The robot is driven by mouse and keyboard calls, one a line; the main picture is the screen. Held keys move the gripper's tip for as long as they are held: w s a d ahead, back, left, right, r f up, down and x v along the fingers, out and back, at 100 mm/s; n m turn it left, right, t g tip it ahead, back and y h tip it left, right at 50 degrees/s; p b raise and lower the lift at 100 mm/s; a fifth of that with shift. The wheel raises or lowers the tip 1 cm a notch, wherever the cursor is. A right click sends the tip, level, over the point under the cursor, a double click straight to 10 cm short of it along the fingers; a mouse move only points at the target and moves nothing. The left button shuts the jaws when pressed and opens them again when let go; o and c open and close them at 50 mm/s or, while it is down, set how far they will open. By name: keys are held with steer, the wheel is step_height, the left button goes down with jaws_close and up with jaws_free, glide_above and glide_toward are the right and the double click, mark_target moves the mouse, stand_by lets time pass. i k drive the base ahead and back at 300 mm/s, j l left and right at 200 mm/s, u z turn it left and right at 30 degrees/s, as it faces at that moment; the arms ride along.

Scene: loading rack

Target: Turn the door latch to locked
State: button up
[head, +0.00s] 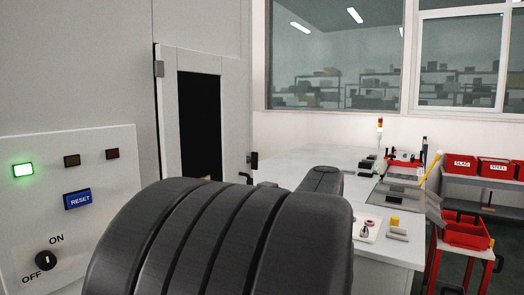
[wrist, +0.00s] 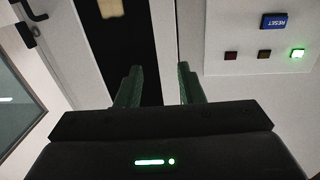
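The pale grey door (head: 238,110) with a dark window stands beyond my arm in the head view. At its right edge are a small black block (head: 254,160) and a black handle-like latch part (head: 246,177). In the wrist view, a black latch handle (wrist: 34,10) shows at the top left, with a black block (wrist: 22,37) beside it. I cannot tell whether the latch is set to locked. My gripper (wrist: 159,85) is open and empty, its two dark green fingers apart in front of the door, away from the latch. My arm hides the gripper in the head view.
A control panel (head: 110,235) at left has a lit green lamp (head: 23,170), a blue RESET button (head: 77,200) and an ON/OFF knob (head: 46,260). A white bench (head: 300,158) with tools and red bins (head: 465,232) stand to the right.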

mark_target(253, 159)
steer(key=i+l+u, duration=0.1)
steer(key=i+l, duration=0.4)
steer(key=i, duration=0.15)
steer(key=i+l+u, duration=0.1)
steer(key=i+l, duration=0.5)
steer(key=i, duration=0.05)
